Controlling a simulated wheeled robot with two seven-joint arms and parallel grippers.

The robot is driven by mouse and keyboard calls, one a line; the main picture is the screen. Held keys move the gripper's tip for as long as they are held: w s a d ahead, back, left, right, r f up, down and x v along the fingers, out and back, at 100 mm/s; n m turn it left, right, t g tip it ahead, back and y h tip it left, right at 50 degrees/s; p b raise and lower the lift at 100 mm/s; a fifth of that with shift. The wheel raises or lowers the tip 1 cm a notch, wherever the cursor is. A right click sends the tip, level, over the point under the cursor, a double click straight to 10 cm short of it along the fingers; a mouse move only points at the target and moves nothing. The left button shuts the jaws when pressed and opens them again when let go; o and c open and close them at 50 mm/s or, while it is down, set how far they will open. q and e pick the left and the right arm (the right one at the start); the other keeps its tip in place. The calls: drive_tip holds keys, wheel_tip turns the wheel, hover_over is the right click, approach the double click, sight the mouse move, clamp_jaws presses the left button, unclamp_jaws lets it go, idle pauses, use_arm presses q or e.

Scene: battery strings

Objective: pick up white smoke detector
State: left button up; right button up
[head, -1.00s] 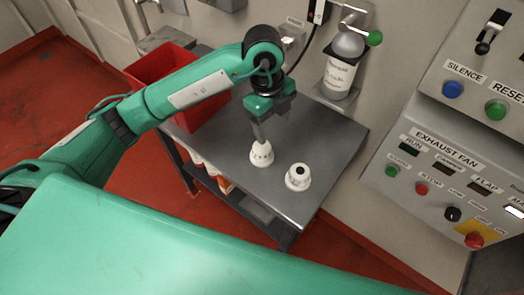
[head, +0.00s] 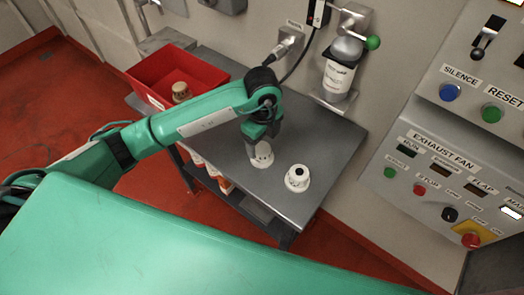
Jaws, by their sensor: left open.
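Two white smoke detectors stand on the grey metal table (head: 320,135). One white detector (head: 261,157) is directly under my left gripper (head: 258,144), which points down with its fingers at the detector's top. The gripper is open, and its fingertips are partly hidden, so I cannot tell whether they touch the detector. The other white detector (head: 297,178), with a dark centre on top, stands apart to the right, near the table's front edge. My right gripper does not show.
A red bin (head: 170,72) with a brownish object (head: 181,92) inside stands at the table's back left. A bottle (head: 340,72) hangs in a wall holder behind the table. A control panel (head: 440,170) is at right. The table's right part is clear.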

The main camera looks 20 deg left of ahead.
sight(262, 147)
use_arm(q)
drive_tip(key=shift+f+p, duration=0.55)
drive_tip(key=shift+f, duration=1.45)
drive_tip(key=c, duration=1.1)
